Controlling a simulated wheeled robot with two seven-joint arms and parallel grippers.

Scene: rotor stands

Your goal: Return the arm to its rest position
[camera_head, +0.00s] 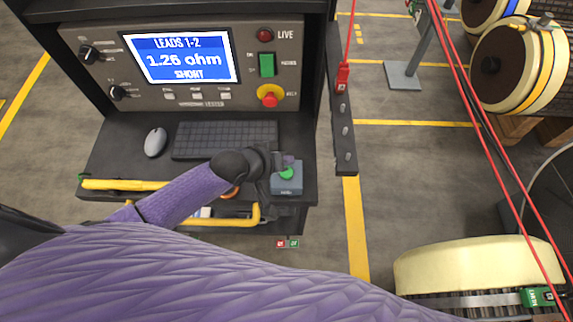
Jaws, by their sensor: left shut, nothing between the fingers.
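My left arm (185,197), in a purple quilted sleeve, reaches in from the lower left over the console desk. Its dark gripper (284,162) is shut and empty. It is just above and beside a small blue-grey box with a green button (287,174) at the desk's right end. I cannot tell whether the fingers touch the box. The sleeve hides the lower part of the view. My right gripper is not in view.
The console screen (180,57) reads "LEADS 1-2, 1.26 ohm, SHORT". A keyboard (225,140) and mouse (155,142) lie on the desk. A yellow handrail (125,184) runs along its front. Red leads, a dark rack (343,130) and cream rotors (465,264) stand right.

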